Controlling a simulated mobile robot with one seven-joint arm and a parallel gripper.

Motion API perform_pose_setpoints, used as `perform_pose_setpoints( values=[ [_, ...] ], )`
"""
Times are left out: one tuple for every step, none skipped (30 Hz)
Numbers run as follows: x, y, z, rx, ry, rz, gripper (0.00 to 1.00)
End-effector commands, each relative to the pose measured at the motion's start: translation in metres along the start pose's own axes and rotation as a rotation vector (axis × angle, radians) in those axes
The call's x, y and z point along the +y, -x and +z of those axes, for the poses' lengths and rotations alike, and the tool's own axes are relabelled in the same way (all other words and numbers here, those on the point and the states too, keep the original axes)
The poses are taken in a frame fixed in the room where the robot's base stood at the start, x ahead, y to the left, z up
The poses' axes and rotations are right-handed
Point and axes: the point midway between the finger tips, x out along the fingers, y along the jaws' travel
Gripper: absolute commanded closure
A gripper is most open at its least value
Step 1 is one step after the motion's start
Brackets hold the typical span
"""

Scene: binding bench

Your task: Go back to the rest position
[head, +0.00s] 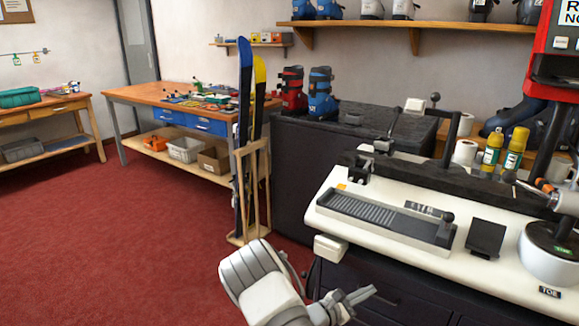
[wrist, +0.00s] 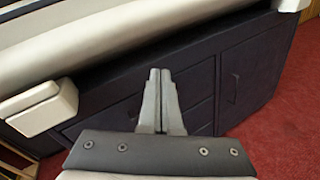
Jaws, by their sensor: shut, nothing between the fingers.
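My gripper (head: 362,297) is at the bottom of the head view, in front of the white-topped bench (head: 330,205) and its dark cabinet base. In the wrist view the two grey fingers of my gripper (wrist: 160,75) lie side by side, shut, with nothing between them. They point toward the dark drawers and doors (wrist: 205,95) under the bench top. My gripper appears apart from the bench.
A wooden rack (head: 250,190) with blue and yellow skis stands left of the bench. Red and blue ski boots (head: 322,95) stand on a dark cabinet. A wooden workbench (head: 125,93) is further back. The red carpet (head: 120,240) at left is clear.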

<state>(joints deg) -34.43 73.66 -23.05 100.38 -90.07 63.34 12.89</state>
Motion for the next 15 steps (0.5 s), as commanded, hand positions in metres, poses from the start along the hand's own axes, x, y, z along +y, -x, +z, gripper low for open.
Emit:
perform_pose_setpoints(
  values=[
    [-0.001, -0.002, 0.019, 0.006, -0.057, -0.061, 1.0],
    [-0.003, -0.001, 0.028, 0.011, -0.085, -0.096, 1.0],
    [-0.006, -0.001, 0.04, 0.017, -0.124, -0.141, 1.0],
    [-0.008, -0.001, 0.049, 0.021, -0.153, -0.175, 1.0],
    [-0.011, 0.0, 0.057, 0.026, -0.182, -0.208, 1.0],
    [-0.014, 0.001, 0.069, 0.034, -0.221, -0.252, 1.0],
    [-0.017, 0.002, 0.077, 0.04, -0.25, -0.284, 1.0],
    [-0.019, 0.004, 0.085, 0.047, -0.279, -0.316, 1.0],
    [-0.023, 0.006, 0.095, 0.056, -0.318, -0.358, 1.0],
    [-0.025, 0.008, 0.103, 0.064, -0.347, -0.39, 1.0],
    [-0.028, 0.01, 0.11, 0.073, -0.376, -0.42, 1.0],
    [-0.032, 0.013, 0.12, 0.084, -0.414, -0.461, 1.0],
    [-0.034, 0.015, 0.128, 0.092, -0.444, -0.49, 1.0],
    [-0.037, 0.018, 0.135, 0.101, -0.472, -0.519, 1.0],
    [-0.041, 0.022, 0.144, 0.113, -0.511, -0.557, 1.0]
  ],
)
